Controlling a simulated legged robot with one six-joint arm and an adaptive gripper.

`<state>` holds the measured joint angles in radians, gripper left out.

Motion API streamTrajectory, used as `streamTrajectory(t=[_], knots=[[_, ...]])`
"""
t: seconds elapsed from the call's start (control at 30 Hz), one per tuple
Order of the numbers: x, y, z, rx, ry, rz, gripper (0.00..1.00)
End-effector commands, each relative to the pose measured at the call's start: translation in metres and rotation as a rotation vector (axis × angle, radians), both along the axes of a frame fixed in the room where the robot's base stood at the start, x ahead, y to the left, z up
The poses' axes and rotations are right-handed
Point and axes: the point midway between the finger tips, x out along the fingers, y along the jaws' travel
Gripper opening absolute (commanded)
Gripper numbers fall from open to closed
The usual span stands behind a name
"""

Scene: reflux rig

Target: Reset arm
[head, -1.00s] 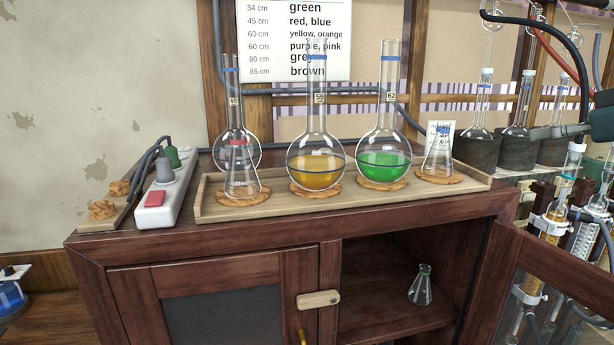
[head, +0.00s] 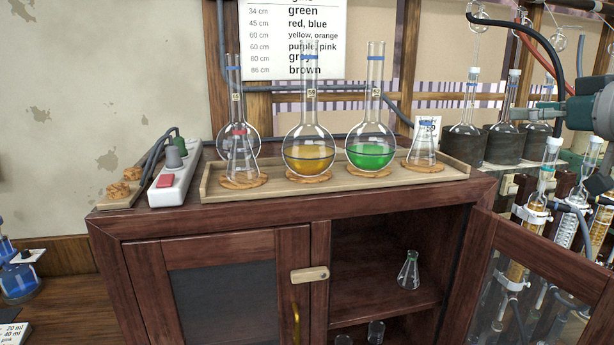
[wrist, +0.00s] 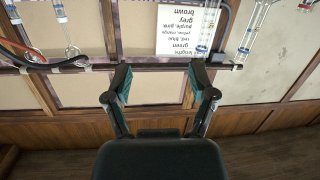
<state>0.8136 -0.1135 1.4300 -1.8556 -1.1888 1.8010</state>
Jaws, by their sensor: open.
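My gripper (wrist: 162,92) is open and empty in the wrist view. Its two dark fingers with green pads stand apart, with the wall panels behind them. The wrist picture is upside down, as the wall chart (wrist: 187,28) reads inverted. In the head view a dark green-grey part of my arm shows at the right edge, in front of the glassware rig.
A wooden tray (head: 330,189) on the cabinet (head: 210,225) holds a flask of yellow liquid (head: 308,158), a flask of green liquid (head: 371,155) and other flasks. The right cabinet door (head: 540,285) stands open. A small flask (head: 408,270) stands inside. A power strip (head: 175,180) lies left.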

Motion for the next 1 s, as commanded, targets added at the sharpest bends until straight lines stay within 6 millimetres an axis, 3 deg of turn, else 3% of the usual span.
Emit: streamTrajectory(t=[0.37, 0.47, 0.57, 0.67, 0.77, 1.0], knots=[[0.014, 0.031, 0.030, 0.009, -0.334, -0.157, 0.73], [0.012, 0.036, 0.027, 0.031, -0.401, -0.274, 0.73], [0.006, 0.037, 0.010, 0.059, -0.404, -0.407, 0.73], [-0.003, 0.038, -0.022, 0.081, -0.341, -0.533, 0.73], [-0.014, 0.043, -0.067, 0.094, -0.214, -0.636, 0.73], [-0.062, 0.084, -0.205, 0.069, 0.253, -0.699, 0.73]])
